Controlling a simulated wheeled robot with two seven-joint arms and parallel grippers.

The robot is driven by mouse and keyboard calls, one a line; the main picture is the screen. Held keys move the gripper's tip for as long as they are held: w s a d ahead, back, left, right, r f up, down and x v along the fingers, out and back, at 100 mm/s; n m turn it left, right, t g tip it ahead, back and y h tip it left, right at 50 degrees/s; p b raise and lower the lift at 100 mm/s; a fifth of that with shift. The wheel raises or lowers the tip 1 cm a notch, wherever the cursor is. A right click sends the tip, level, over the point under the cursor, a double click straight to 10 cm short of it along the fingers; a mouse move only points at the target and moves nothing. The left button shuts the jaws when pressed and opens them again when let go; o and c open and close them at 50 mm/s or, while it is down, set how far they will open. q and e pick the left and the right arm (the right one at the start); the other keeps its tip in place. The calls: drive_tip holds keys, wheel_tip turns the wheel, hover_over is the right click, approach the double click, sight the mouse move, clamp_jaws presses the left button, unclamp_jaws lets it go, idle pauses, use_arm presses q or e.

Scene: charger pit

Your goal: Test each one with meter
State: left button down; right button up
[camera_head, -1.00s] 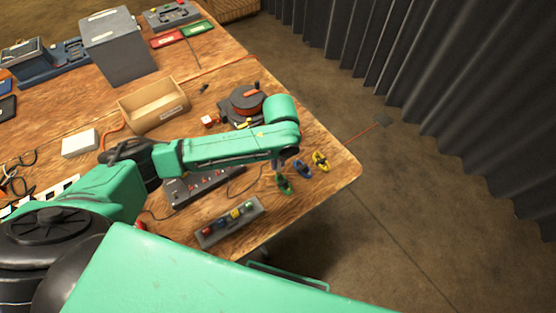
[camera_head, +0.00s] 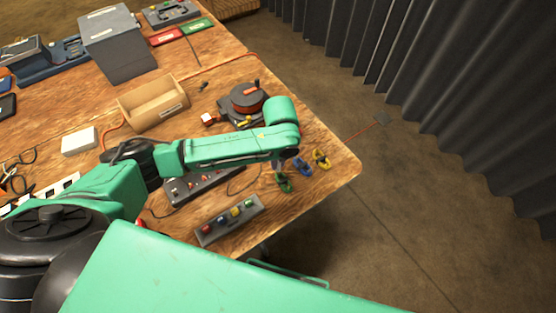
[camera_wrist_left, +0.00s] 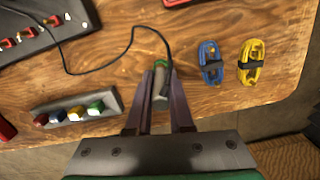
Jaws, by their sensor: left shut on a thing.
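I cannot tell which device is the meter. My right gripper is out of view.
A grey block with coloured knobs (camera_head: 231,221) lies near the front edge. A reel with an orange top (camera_head: 246,100), an open cardboard box (camera_head: 152,104) and a white block (camera_head: 80,141) stand behind my arm. The table edge (camera_head: 340,183) is close on the right.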

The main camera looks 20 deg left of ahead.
use_arm(q)
drive_tip(key=shift+p, duration=0.45)
drive_tip(key=shift+f, duration=0.25)
idle(0.8)
drive_tip(key=c, duration=0.7)
unclamp_jaws()
drive_tip(key=shift+c, duration=0.2)
drive_tip(key=o, duration=0.3)
